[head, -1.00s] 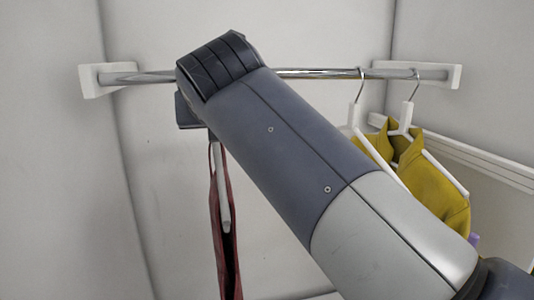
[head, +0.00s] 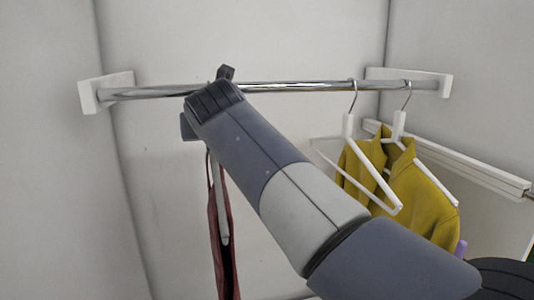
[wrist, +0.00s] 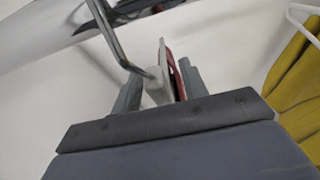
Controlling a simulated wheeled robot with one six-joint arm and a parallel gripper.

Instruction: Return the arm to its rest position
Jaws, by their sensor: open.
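My gripper (wrist: 160,70) is open in the wrist view, with one finger on each side of a white hanger (wrist: 157,90). The hanger's metal hook rises toward the rail. A dark red garment (head: 222,250) hangs on this hanger, which also shows in the head view (head: 219,195), below my wrist. In the head view my arm crosses the middle and hides most of the gripper and the hook. I cannot tell whether the fingers touch the hanger.
A chrome rail (head: 300,87) spans between two white wall brackets. To the right, a yellow garment (head: 425,205) and a bare-looking white hanger (head: 372,180) hang close to my arm. A white ledge (head: 470,165) runs along the right wall. The left side is clear.

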